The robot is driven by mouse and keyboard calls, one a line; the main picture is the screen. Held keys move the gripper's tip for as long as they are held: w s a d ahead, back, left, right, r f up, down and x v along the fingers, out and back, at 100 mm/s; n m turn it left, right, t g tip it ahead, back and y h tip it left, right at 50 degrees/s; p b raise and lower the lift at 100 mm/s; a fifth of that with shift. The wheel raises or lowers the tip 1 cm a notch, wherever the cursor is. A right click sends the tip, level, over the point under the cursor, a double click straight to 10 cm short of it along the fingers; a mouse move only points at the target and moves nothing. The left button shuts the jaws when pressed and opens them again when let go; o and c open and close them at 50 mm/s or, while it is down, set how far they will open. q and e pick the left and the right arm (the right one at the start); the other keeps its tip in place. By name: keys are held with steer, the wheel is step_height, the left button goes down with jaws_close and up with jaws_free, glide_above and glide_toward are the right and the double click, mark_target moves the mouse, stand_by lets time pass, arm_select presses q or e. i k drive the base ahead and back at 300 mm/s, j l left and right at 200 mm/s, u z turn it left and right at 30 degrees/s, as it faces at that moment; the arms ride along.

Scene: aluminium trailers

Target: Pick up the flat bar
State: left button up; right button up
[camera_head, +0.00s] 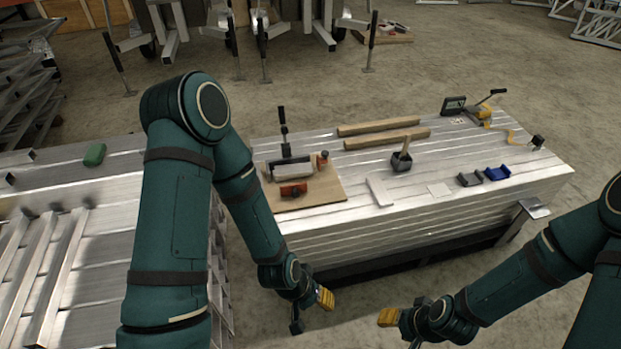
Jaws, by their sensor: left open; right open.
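A short, pale flat bar (379,192) lies on the near part of the metal-slatted workbench (400,228), right of the wooden board. My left gripper (311,312) is open and empty, low in front of the bench's near side, below and left of the bar in the picture. My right gripper (402,331) is also open and empty, at the bottom of the view in front of the bench. Both are clear of the bar. Their fingers are small and partly seen, with yellow tips showing.
The wooden board (325,195) carries a clamp-like tool and an orange-red item. Two wooden strips (385,133) lie behind the bar. Metal stock stands left.

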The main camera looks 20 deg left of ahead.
mark_target(382, 197)
steer(key=i+l+z, duration=0.3)
steer(key=i, duration=0.35)
steer(key=i+z, duration=0.3)
steer(key=i, duration=0.35)
